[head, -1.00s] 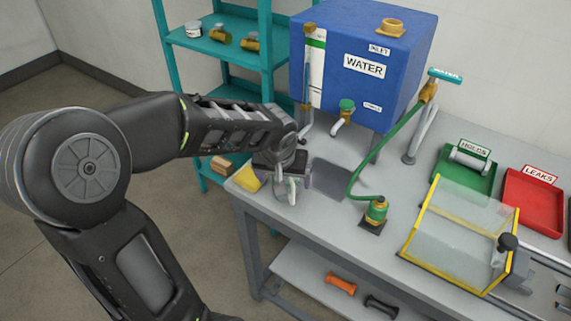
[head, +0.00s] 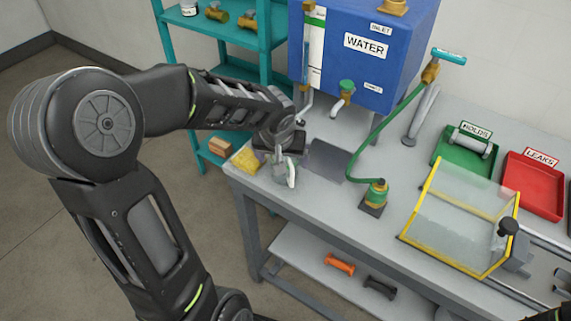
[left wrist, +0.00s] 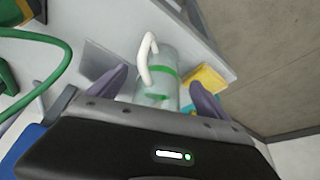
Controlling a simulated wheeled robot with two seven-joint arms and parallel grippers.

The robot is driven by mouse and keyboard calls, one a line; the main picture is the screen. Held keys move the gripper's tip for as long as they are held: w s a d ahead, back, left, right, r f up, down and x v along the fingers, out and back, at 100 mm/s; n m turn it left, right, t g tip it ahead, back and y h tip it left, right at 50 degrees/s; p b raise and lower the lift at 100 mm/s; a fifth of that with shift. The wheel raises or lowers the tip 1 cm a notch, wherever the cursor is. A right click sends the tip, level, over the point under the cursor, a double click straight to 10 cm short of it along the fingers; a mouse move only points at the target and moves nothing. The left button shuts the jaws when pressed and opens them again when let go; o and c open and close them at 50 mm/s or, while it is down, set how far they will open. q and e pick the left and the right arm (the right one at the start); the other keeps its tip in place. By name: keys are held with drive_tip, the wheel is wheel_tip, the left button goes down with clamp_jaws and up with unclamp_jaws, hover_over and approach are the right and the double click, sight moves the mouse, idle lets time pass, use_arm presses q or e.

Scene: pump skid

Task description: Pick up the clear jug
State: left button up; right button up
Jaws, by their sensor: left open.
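The clear jug (left wrist: 162,68) is a see-through vessel with a green band and a white handle. In the left wrist view it stands between the two purple fingers of my open left gripper (left wrist: 157,93), apart from them as far as I can see. In the head view the jug (head: 285,176) stands near the left front corner of the grey bench (head: 325,205). My left gripper (head: 280,150) is over it there and hides its upper part.
A yellow cloth (head: 246,158) lies left of the jug and a dark grey plate (head: 325,160) right of it. The blue water tank (head: 395,60) with its spigot stands behind. A green hose ends at a brass fitting (head: 375,192). A teal shelf (head: 265,60) is at back left.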

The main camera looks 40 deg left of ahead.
use_arm(q)
drive_tip(key=p+x, duration=0.1)
drive_tip(key=x, duration=0.4)
drive_tip(key=shift+w+a, duration=0.1)
drive_tip(key=shift+w, duration=0.15)
drive_tip(key=shift+c, duration=0.2)
drive_tip(key=c, duration=1.4)
wheel_tip(320, 180, up, 10)
drive_tip(key=shift+r, duration=0.1)
drive_tip(key=shift+s, duration=0.1)
idle(0.7)
